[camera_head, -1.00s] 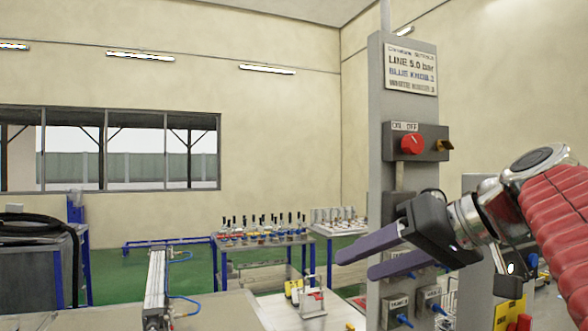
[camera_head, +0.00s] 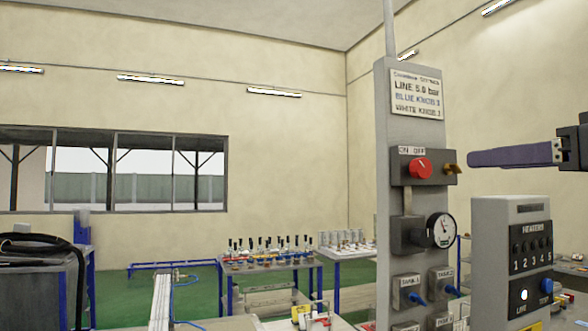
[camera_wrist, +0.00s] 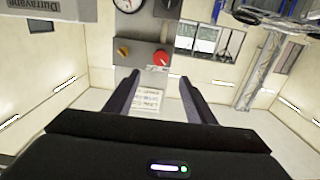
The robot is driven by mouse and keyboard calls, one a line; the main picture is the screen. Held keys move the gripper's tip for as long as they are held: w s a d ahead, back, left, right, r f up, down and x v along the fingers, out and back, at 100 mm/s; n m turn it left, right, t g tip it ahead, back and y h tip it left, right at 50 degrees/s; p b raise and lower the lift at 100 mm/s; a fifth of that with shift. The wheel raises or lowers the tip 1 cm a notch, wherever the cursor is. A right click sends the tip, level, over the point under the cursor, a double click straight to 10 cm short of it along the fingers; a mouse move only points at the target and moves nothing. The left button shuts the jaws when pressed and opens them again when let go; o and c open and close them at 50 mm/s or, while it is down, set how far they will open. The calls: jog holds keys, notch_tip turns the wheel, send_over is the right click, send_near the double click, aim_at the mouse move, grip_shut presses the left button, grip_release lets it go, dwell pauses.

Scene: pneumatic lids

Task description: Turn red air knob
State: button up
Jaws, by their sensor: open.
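The red air knob (camera_head: 420,168) is on a grey box under an "ON OFF" label (camera_head: 411,150), on the upper part of a grey column (camera_head: 396,121). A thin white mark shows on its face; I cannot tell its setting. In the wrist view, which is upside down, the red knob (camera_wrist: 161,57) appears ahead, between the lines of the two fingers. My gripper (camera_head: 480,158) is at the right in the head view, at about knob height, its dark fingers pointing left. In the wrist view my gripper (camera_wrist: 157,77) is open and empty, apart from the knob.
A brass lever (camera_head: 452,168) sticks out beside the knob on the gripper's side. A pressure gauge (camera_head: 442,230) and blue knobs (camera_head: 421,298) sit lower on the column. A grey heater box (camera_head: 512,262) stands below my gripper. A sign (camera_head: 416,93) is above the knob.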

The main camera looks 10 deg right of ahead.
aim_at(425, 167)
jog(key=shift+w, duration=0.2)
jog(key=shift+w+a, duration=0.3)
jog(key=shift+w, duration=1.95)
jog(key=shift+w+a, duration=0.35)
jog(key=shift+w, duration=1.85)
jog(key=shift+w+a, duration=0.3)
jog(key=shift+w, duration=1.95)
jog(key=shift+c, duration=0.4)
jog(key=c, duration=0.9)
jog(key=shift+d, duration=0.15)
jog(key=shift+c, duration=0.3)
